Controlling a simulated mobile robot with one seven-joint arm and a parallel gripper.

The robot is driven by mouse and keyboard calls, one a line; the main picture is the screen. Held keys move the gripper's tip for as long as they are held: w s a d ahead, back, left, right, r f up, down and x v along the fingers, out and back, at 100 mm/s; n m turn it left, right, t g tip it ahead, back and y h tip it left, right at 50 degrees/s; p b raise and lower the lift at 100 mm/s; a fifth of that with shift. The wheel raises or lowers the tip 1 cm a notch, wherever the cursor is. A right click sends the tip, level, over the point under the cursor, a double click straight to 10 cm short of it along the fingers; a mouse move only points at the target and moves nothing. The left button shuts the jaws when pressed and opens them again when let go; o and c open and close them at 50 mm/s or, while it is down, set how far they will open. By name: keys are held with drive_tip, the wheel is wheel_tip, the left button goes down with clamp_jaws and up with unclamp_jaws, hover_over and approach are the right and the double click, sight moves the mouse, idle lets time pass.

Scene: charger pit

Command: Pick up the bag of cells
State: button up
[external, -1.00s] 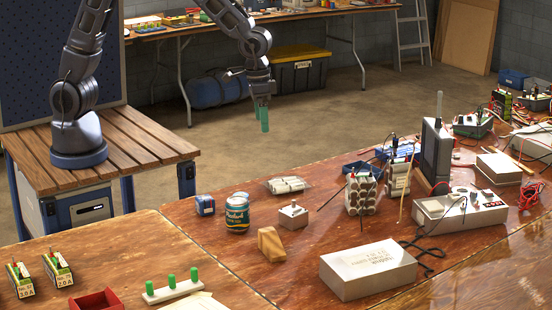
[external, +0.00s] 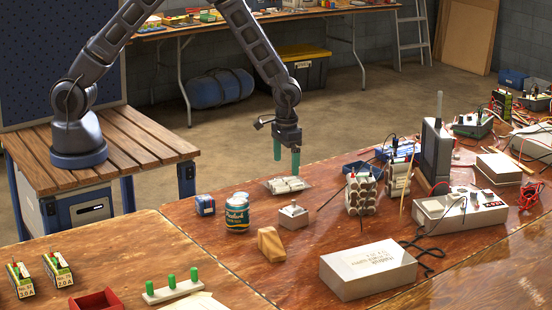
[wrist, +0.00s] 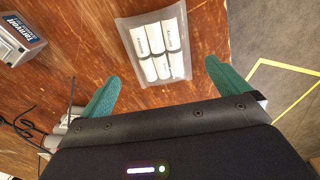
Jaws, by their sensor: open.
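The bag of cells (external: 287,185) is a clear flat bag holding several white cells, lying on the brown table near its far edge. In the wrist view the bag (wrist: 156,49) lies beyond and between the two green fingers. My gripper (external: 287,160) is open and empty, its fingers pointing down just above and behind the bag. The fingers also show in the wrist view (wrist: 160,88), wide apart with the bag not between their tips.
A can (external: 237,212), a small blue box (external: 205,205) and a grey box with a knob (external: 293,215) stand near the bag. A cell pack (external: 361,193) stands to the right. A wooden block (external: 270,243) lies in front. The table edge is close behind the bag.

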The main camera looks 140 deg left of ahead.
sight(286, 181)
drive_tip(key=shift+d+f, duration=0.1)
drive_tip(key=shift+f, duration=3.2)
drive_tip(key=c, duration=1.3)
